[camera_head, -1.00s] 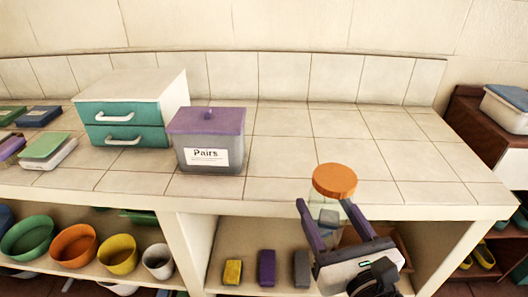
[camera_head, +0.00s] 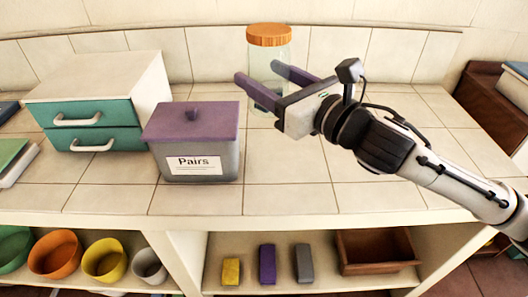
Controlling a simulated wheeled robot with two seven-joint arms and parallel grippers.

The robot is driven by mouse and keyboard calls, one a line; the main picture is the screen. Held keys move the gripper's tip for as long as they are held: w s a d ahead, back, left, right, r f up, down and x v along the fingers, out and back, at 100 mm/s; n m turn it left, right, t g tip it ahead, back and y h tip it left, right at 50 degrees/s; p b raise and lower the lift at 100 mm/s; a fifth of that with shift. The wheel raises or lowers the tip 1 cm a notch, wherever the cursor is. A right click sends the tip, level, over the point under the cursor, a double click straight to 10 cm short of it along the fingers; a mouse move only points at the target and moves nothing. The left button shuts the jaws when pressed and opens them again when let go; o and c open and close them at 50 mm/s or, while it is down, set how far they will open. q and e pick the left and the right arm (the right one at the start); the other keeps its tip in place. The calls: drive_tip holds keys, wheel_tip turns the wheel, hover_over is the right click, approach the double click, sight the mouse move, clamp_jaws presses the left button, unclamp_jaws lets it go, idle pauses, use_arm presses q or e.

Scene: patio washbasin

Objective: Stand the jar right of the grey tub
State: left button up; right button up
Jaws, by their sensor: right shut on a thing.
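The jar (camera_head: 270,68) is clear glass with an orange lid, upright, at the back of the counter, right of and behind the grey tub. My right gripper (camera_head: 258,82) is shut on the jar, its dark purple fingers on either side of the body. Whether the jar's base touches the counter I cannot tell. The grey tub (camera_head: 228,160) has a purple lid and a "Pairs" label and stands on the tiled counter. My left gripper is not in view.
A white cabinet with teal drawers (camera_head: 98,115) stands left of the tub. Tiles right of the tub (camera_head: 290,160) are clear. The shelf below holds several coloured bowls (camera_head: 55,255), small blocks (camera_head: 267,264) and a brown box (camera_head: 375,252).

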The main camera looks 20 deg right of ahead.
drive_tip(key=shift+w+d+r, duration=0.35)
drive_tip(key=shift+w+r, duration=0.05)
drive_tip(key=shift+w, duration=0.15)
drive_tip(key=shift+w+d+f, duration=0.1)
drive_tip(key=shift+w+f, duration=0.05)
drive_tip(key=shift+f, duration=0.05)
wheel_tip(320, 180, down, 17)
drive_tip(key=b, duration=0.5)
drive_tip(key=shift+f, duration=0.2)
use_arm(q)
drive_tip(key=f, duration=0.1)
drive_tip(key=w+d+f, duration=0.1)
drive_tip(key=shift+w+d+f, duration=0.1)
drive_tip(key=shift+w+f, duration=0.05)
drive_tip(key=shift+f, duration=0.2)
use_arm(e)
drive_tip(key=shift+r, duration=0.1)
